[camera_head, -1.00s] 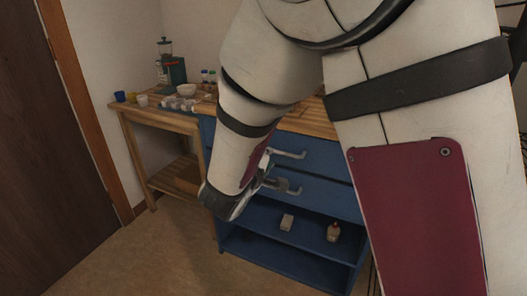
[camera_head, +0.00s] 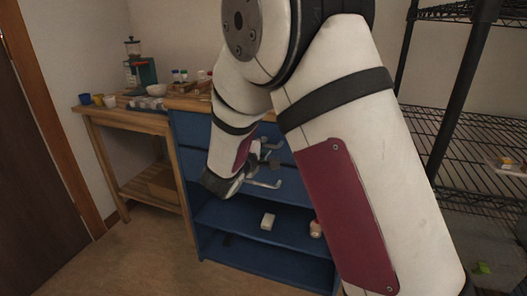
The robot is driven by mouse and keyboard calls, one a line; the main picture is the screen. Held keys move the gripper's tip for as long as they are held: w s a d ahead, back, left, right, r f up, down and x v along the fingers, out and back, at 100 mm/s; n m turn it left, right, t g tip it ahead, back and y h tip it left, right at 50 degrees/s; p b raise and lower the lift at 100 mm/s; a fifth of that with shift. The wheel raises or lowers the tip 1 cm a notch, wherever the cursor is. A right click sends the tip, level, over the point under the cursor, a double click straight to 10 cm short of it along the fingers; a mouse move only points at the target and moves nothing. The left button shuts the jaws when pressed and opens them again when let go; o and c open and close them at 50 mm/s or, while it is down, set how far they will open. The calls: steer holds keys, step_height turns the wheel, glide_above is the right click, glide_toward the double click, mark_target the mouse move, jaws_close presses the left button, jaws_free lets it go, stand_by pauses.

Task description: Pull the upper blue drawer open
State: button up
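The blue cabinet has an upper drawer (camera_head: 270,131) and a lower drawer (camera_head: 292,187). The upper drawer looks closed, though my arm covers much of its front. The upper handle (camera_head: 272,146) and the lower handle (camera_head: 266,184) are grey bars, partly hidden. My gripper (camera_head: 264,162) is in front of the drawers, between the two handles in the picture and close to the upper one. Its fingers are small, dark and partly behind my wrist, so I cannot tell whether they are open or touch the upper handle.
A wooden side table (camera_head: 127,119) stands at the left with cups and a grinder (camera_head: 139,70). A black wire rack (camera_head: 467,124) is at the right. Floor is clear at front left.

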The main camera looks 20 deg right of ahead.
steer(key=shift+x, duration=1)
jaws_close()
steer(key=shift+s, duration=0.1)
